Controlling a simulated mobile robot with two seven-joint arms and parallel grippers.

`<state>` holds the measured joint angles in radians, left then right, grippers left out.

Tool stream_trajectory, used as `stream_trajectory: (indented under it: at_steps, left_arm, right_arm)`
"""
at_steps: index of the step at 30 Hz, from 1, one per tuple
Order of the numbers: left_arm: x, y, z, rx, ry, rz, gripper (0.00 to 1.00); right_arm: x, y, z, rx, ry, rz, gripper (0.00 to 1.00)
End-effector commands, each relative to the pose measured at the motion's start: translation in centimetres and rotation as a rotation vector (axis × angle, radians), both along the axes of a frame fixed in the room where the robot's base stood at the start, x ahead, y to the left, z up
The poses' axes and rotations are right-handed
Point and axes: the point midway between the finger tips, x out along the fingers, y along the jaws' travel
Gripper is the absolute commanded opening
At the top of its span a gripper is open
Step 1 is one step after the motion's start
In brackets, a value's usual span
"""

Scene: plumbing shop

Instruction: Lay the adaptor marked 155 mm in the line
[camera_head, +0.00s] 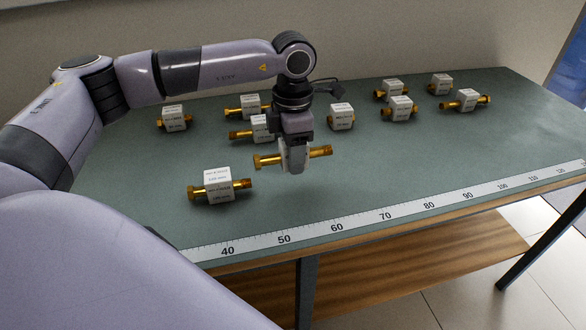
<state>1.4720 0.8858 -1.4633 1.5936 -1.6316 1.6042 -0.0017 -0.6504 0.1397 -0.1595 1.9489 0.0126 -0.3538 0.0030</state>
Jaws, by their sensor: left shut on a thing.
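My left gripper (293,160) points down over the middle of the green bench top and is shut on a brass adaptor (319,152). The adaptor lies level, its brass ends sticking out left and right of the fingers. Its white block is mostly hidden by the gripper, and its marking cannot be read. Another adaptor (218,186) with a white labelled block lies alone at the front left, near the scale strip (385,215); its label is too small to read surely. My right gripper is not in view.
Two adaptors, one at the back (249,105) and one nearer (262,129), lie close behind my gripper. Others lie at the back left (174,117), the back middle (341,117) and the back right (467,100). The bench (430,165) is clear right of my gripper. A wall stands behind.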

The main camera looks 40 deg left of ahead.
Motion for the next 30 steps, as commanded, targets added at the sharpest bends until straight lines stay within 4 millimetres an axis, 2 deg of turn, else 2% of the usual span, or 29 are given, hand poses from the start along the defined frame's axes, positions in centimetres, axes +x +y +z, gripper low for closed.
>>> stream_trajectory:
  at_steps: [12,24,25,27,30]
  left_arm:
    - [0.0,0.0,-4.7,-0.001,0.001,0.0,0.12]
    - [0.0,0.0,-5.3,-0.001,-0.001,0.0,0.12]
    - [0.0,0.0,-5.2,0.0,0.0,0.0,0.56]
    - [0.0,0.0,-5.2,0.0,0.0,0.0,0.75]
    - [0.0,0.0,-5.2,0.0,0.0,0.0,0.75]
  right_arm:
    - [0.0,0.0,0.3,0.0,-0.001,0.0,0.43]
    - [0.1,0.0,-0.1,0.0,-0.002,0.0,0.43]
    - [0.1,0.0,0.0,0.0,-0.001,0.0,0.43]
    - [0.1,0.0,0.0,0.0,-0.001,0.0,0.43]
    - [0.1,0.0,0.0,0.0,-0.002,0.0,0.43]
